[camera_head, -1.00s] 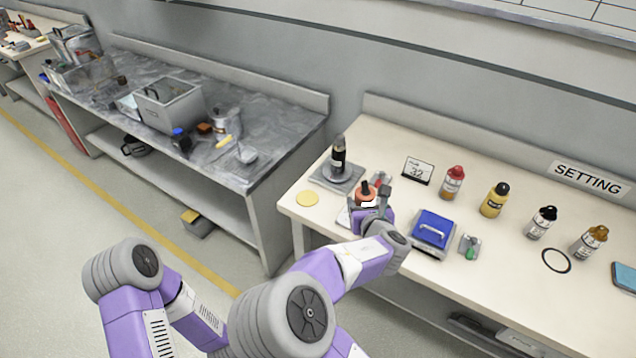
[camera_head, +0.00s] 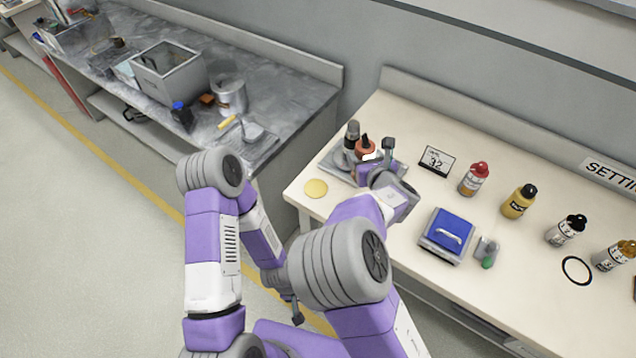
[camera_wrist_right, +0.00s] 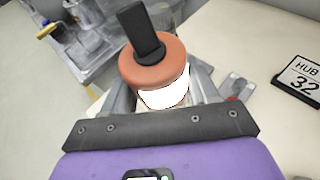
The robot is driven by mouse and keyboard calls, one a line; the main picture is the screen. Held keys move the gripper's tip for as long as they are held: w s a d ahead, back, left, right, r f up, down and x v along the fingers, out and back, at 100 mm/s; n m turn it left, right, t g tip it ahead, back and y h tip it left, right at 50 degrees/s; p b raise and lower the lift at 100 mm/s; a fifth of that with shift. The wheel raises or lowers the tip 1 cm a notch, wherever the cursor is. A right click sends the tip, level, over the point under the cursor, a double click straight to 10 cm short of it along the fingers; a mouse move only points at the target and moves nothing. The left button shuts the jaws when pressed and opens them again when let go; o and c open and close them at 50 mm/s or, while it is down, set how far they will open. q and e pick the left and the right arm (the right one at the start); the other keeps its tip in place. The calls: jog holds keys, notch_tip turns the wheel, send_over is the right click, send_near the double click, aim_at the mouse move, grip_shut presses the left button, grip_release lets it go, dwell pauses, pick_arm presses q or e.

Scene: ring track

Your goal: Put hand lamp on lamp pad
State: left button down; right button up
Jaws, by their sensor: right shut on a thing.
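No thing is plainly a hand lamp, and I cannot tell which surface is the lamp pad. My right gripper (camera_head: 372,163) is shut on a rust-topped bottle (camera_head: 365,147) with a black nozzle and white band. The bottle also shows upright between the fingers in the right wrist view (camera_wrist_right: 156,70). It is beside a dark bottle (camera_head: 351,134) on a grey plate (camera_head: 331,163) at the table's back left; contact with the plate is unclear. A yellow disc (camera_head: 315,188) lies near the left edge. My left gripper (camera_head: 297,313) is low beside the table, its fingers unclear.
A blue box with a white handle (camera_head: 449,232), a small grey-green item (camera_head: 487,251), a number card (camera_head: 436,161) and several bottles stand rightward. A black ring (camera_head: 577,270) lies at right.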

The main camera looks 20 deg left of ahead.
jog(key=s+a+r+n+g+y+p, duration=0.1)
jog(key=s+a+r+n+g+y, duration=0.15)
jog(key=a, duration=0.95)
jog(key=shift+n+t, duration=0.25)
jog(key=shift+w+a+f+b, duration=0.1)
jog(key=shift+f+b, duration=0.3)
jog(key=shift+f, duration=1.2)
jog(key=shift+w+a+f+b, duration=0.15)
jog(key=shift+f+b, duration=0.25)
jog(key=shift+f, duration=1.25)
jog(key=shift+w+a+f+b, duration=0.1)
jog(key=shift+f+b, duration=0.3)
jog(key=shift+f, duration=1.2)
jog(key=shift+d+r, duration=0.1)
jog(key=shift+f, duration=0.25)
jog(key=o, duration=1.2)
